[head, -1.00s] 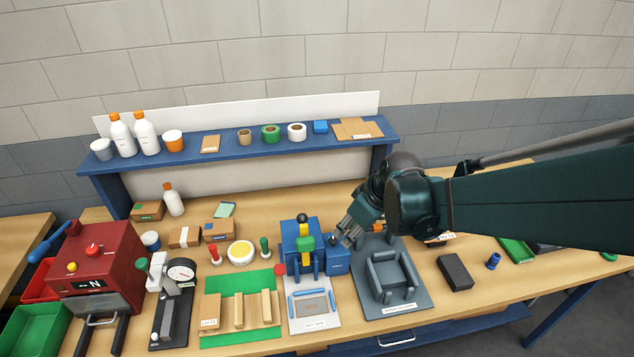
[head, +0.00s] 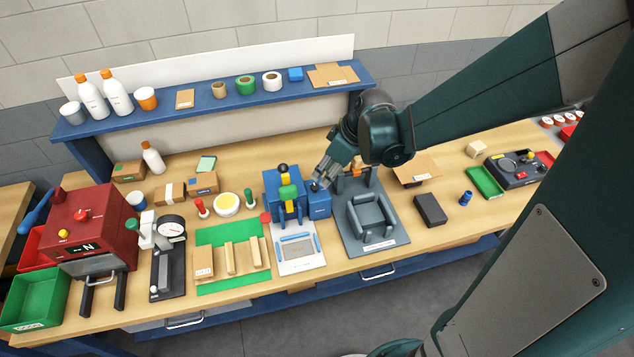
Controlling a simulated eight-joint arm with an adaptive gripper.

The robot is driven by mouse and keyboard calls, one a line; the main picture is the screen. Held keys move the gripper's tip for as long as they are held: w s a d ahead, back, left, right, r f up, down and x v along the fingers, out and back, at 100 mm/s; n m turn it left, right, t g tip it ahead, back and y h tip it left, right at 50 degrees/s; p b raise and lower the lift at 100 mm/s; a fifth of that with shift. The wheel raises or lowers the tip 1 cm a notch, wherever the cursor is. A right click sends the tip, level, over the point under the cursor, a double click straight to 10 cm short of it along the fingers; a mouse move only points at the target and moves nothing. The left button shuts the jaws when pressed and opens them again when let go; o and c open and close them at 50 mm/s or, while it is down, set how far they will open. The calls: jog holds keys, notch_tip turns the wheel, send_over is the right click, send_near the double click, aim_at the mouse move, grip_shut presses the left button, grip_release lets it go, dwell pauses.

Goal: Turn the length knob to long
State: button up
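The blue stacker machine (head: 285,207) stands near the middle of the bench, with a black ball-topped lever and a green part on it. A small blue box (head: 318,204) is joined to its right side. A small dark knob (head: 314,187) shows on top of that box, partly hidden; I cannot read its setting. My gripper (head: 319,181) points down and left, with its fingertips at or just above this knob. I cannot tell whether they touch it, or how wide the fingers stand.
A grey fixture (head: 370,217) stands close to the right of the blue box. A black block (head: 430,209) lies farther right. A red machine (head: 92,225) and a gauge stand (head: 167,255) are on the left. The blue shelf (head: 210,103) runs behind.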

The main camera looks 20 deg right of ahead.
aim_at(315, 186)
jog(key=shift+f, duration=0.15)
jog(key=shift+x, duration=3.75)
jog(key=shift+c, duration=0.5)
jog(key=shift+a, duration=0.1)
jog(key=c, duration=0.5)
